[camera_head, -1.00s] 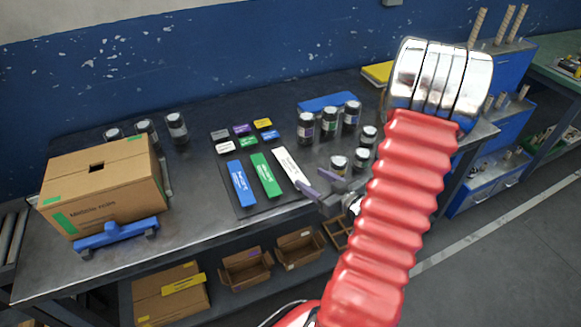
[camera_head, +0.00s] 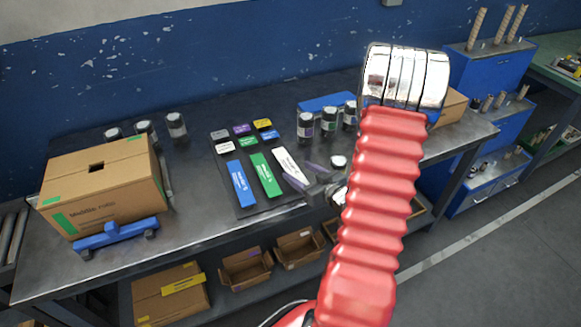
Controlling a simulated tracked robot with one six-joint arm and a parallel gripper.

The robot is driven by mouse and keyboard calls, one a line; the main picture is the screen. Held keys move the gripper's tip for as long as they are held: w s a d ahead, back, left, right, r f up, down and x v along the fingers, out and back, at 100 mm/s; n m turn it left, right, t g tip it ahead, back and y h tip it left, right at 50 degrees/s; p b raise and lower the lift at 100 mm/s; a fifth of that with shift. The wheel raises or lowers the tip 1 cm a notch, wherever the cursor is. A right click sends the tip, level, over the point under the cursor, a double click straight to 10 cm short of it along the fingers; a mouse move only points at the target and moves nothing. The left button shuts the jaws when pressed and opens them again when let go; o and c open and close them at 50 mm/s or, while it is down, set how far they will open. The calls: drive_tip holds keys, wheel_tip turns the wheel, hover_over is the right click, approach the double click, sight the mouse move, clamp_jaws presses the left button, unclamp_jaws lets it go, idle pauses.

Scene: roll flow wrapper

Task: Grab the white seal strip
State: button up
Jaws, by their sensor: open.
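The white seal strip (camera_head: 287,162) lies on a dark mat (camera_head: 246,207) on the bench. It is the rightmost of a row with a green strip (camera_head: 265,175) and a blue strip (camera_head: 241,184). My gripper (camera_head: 300,176) is open. Its purple-grey fingers appear at the lower end of the white strip and hide part of it. I cannot tell whether they touch it. My red arm with its chrome joint stands at the right and covers part of the bench.
Small coloured blocks (camera_head: 243,140) sit on the mat behind the strips. Several dark jars (camera_head: 306,125) stand behind and right of them. Open cartons (camera_head: 246,268) sit on the lower shelf.

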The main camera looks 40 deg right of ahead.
sight(292, 168)
drive_tip(key=shift+x, duration=1.95)
drive_tip(key=shift+a, duration=0.1)
drive_tip(key=shift+c, duration=0.4)
drive_tip(key=c, duration=1.1)
